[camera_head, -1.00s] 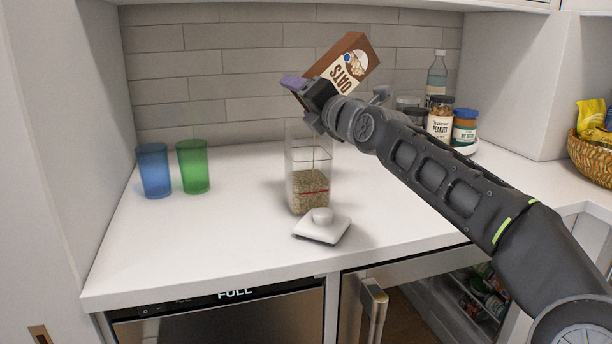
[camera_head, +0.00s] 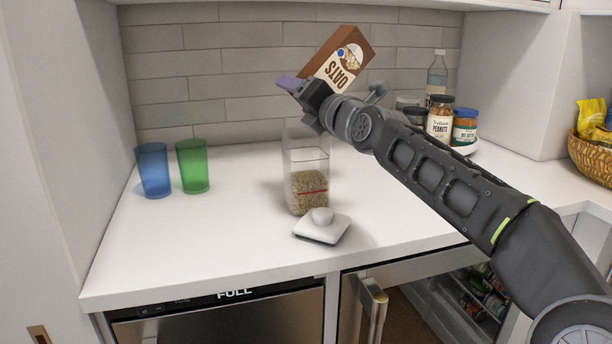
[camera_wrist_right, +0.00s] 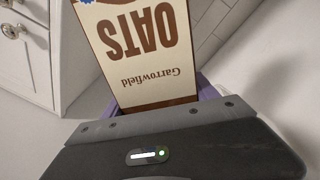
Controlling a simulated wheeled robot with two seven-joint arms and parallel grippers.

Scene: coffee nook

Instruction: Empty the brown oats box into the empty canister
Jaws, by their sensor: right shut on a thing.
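The brown oats box (camera_head: 342,60) is held tilted in the air above the counter, its "OATS" lettering turned on its side. It fills the top of the right wrist view (camera_wrist_right: 145,50), with the lettering upside down. My right gripper (camera_head: 303,88) is shut on the box near its lower left end. The clear canister (camera_head: 307,165) stands upright and open on the counter below the box. It holds oats (camera_head: 308,192) in its lower part, around a red line. A white lid (camera_head: 321,226) lies on the counter in front of it. My left gripper is not in view.
A blue cup (camera_head: 153,170) and a green cup (camera_head: 193,166) stand to the left. Peanut (camera_head: 440,118) and other jars (camera_head: 464,127) and a bottle (camera_head: 437,72) stand at the back right. The counter's left front (camera_head: 190,240) is clear.

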